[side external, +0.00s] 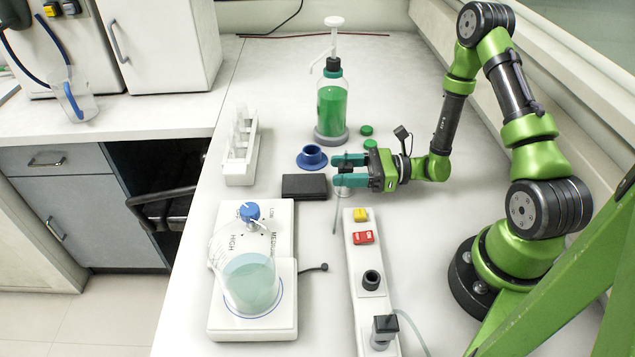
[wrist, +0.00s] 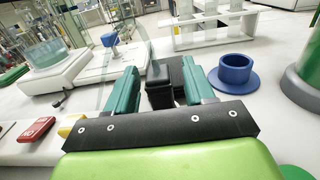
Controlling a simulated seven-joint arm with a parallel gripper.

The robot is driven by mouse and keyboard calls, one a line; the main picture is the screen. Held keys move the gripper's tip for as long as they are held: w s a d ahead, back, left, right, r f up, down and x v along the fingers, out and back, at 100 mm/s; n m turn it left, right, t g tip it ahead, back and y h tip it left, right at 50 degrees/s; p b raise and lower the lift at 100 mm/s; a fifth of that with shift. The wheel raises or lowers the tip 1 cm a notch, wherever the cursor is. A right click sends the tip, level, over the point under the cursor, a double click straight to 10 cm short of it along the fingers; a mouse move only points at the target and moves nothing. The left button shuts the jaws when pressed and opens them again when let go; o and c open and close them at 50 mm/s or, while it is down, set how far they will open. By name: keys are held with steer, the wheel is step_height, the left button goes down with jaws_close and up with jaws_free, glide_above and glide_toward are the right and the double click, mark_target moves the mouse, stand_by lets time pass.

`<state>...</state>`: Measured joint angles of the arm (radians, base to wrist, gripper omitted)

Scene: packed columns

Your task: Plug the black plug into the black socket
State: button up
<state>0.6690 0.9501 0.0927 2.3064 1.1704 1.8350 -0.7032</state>
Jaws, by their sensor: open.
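A black block-shaped piece, which looks like the black plug (wrist: 160,97), sits between the two teal fingers of my gripper (wrist: 164,88) in the wrist view. In the side view my gripper (side external: 350,169) is open, low over the bench behind the power strip, and its fingers mostly hide that piece. I cannot tell whether the fingers touch it. A small grey base shows just below the fingers. The black socket (side external: 372,280) is a round dark ring on the white power strip (side external: 362,305), in front of the red and yellow switches. Its opening looks empty.
Another black plug with a grey cord (side external: 385,326) stands at the strip's near end. A beaker on a hot plate (side external: 250,282), a flat black box (side external: 305,187), a blue ring stand (side external: 312,158), a tube rack (side external: 241,150) and a green bottle (side external: 332,105) surround the gripper.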

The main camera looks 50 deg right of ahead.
jaws_close()
